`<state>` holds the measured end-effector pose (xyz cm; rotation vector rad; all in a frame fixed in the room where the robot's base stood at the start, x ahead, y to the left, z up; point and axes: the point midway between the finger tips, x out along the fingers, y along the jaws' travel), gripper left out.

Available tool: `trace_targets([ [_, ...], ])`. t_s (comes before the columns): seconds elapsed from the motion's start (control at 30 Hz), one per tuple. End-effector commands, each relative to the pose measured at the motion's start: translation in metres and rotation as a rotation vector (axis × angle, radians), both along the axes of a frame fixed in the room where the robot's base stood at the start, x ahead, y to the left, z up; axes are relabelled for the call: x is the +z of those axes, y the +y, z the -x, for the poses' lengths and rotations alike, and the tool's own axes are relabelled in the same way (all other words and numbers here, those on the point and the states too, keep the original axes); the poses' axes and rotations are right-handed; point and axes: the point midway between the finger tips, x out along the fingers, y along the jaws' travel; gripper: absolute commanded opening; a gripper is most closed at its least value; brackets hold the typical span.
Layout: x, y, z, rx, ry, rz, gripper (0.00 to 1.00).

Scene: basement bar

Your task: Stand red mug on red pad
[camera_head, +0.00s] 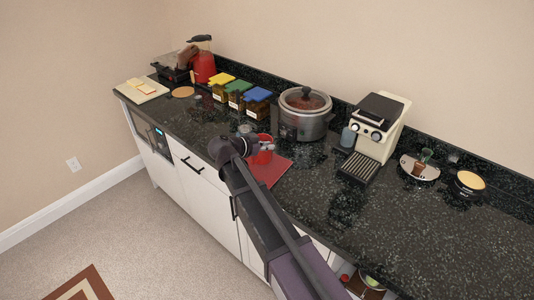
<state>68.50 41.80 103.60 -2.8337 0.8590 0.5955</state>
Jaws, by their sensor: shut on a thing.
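The red mug (262,157) is at the left end of the red pad (273,173), partly hidden by my arm. The red pad lies flat on the dark speckled counter near its front edge. My gripper (262,147) is at the mug, shut on it, with its fingers small in the picture. The mug looks roughly upright. I cannot tell whether its base touches the pad.
A slow cooker (303,115) and a cream coffee machine (375,131) stand behind and right of the pad. Several colour-lidded jars (236,92) stand behind left. A red blender (202,62) stands at the far left. The right counter front (400,225) is clear.

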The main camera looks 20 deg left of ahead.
Motion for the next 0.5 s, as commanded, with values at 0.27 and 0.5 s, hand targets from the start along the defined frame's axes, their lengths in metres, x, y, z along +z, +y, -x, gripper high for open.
trace_targets([
  [0.27,-0.021,0.003,-0.005,0.000,-0.001,0.001,0.00],
  [0.5,-0.034,0.003,-0.005,0.000,-0.001,0.001,0.00],
])
